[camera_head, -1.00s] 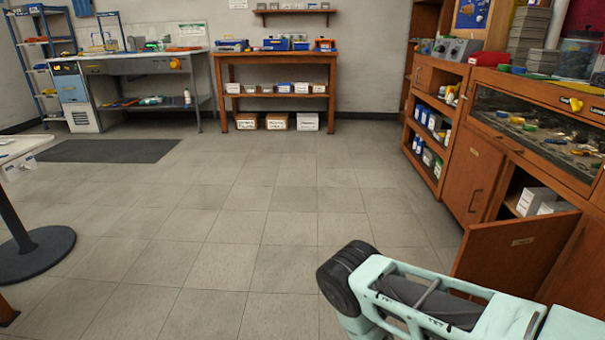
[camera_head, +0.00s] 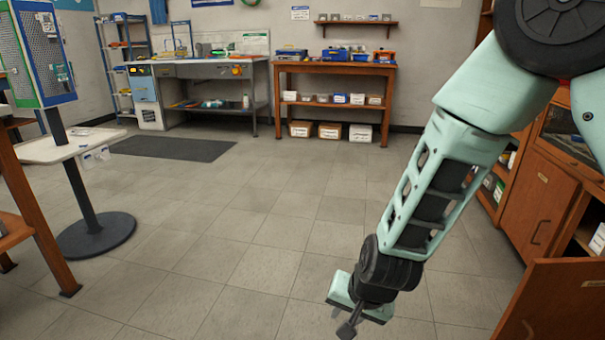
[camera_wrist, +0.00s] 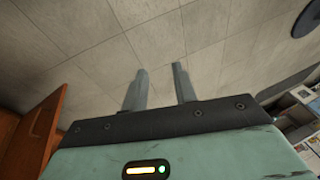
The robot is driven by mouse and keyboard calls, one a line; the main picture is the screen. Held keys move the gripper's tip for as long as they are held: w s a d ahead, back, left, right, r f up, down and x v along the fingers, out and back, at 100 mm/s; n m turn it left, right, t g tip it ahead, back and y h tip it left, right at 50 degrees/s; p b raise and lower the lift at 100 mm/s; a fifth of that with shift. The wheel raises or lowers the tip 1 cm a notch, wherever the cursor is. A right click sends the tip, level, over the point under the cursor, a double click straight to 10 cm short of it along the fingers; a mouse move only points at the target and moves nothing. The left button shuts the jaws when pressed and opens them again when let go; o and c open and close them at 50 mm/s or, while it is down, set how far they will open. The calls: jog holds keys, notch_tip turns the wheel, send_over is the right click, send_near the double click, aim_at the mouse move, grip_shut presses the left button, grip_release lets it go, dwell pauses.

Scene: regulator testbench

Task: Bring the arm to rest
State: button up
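My arm reaches down from the upper right in the head view, over open floor. My gripper (camera_head: 347,328) is at its lower end, low in the picture. In the wrist view my gripper (camera_wrist: 161,82) shows two grey fingers, apart, with bare floor tiles behind the gap. Nothing is between the fingers. In the head view the fingers are small and partly cut off by foreshortening.
An open wooden cabinet door (camera_head: 560,305) stands at the lower right, near my arm. A display stand with a round black base (camera_head: 97,235) is at the left. A wooden bench (camera_head: 335,69) and a grey workbench (camera_head: 200,63) stand at the back. The middle floor is clear.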

jog(key=s+a+r+n+g+y, duration=0.1)
jog(key=s+r+n+g, duration=0.1)
jog(key=s+r+n, duration=0.6)
jog(key=s+d+r+n+g+h, duration=0.1)
jog(key=s+d+r+n, duration=0.15)
jog(key=s+r, duration=0.3)
jog(key=s+d+r+n+h, duration=0.1)
jog(key=s+d+r+h, duration=0.1)
jog(key=s+d+r, duration=0.35)
notch_tip(320, 180, up, 30)
jog(key=s+a+p, duration=0.1)
jog(key=p, duration=3.1)
jog(key=shift+a, duration=0.35)
jog(key=shift+s+d+f, duration=0.1)
jog(key=shift+f, duration=0.05)
